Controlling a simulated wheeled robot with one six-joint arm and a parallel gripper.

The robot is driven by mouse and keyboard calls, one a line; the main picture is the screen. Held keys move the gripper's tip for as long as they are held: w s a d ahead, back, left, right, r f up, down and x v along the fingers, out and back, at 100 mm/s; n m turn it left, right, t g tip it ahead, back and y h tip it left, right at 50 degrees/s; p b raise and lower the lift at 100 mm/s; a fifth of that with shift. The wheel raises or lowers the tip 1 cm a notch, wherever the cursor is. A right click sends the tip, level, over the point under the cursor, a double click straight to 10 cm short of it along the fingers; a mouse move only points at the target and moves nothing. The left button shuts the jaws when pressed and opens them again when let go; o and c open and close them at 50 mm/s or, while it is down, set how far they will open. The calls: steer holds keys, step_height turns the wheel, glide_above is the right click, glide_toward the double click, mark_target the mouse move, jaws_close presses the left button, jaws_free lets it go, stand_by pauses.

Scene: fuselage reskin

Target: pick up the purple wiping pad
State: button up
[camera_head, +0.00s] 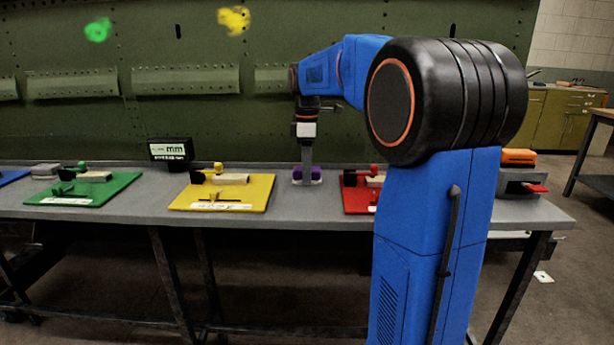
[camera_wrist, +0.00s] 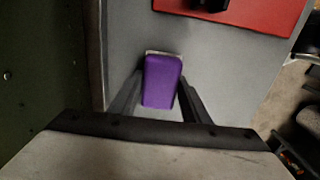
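The purple wiping pad (camera_wrist: 161,82) lies on the grey bench between the two fingers of my gripper (camera_wrist: 158,97) in the wrist view. A pale edge shows at its far end. In the head view the pad (camera_head: 316,173) is partly hidden behind my gripper (camera_head: 307,180), which points straight down at the bench between the yellow board and the red board. The fingers stand on either side of the pad, and a narrow gap seems to show at the near end. I cannot tell whether they touch its sides.
The yellow board (camera_head: 255,195) lies left of the pad, the red board (camera_head: 356,201) right of it; the red board also shows in the wrist view (camera_wrist: 245,12). A green board (camera_head: 118,189) and a black display (camera_head: 170,150) stand farther left. The green riveted panel (camera_head: 230,120) rises behind the bench.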

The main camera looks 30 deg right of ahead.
steer(key=shift+c, duration=0.9)
steer(key=shift+r, duration=0.1)
step_height(320, 180, up, 10)
steer(key=shift+f, duration=0.1)
steer(key=o, duration=0.3)
steer(key=shift+c, duration=1)
steer(key=shift+d, duration=0.1)
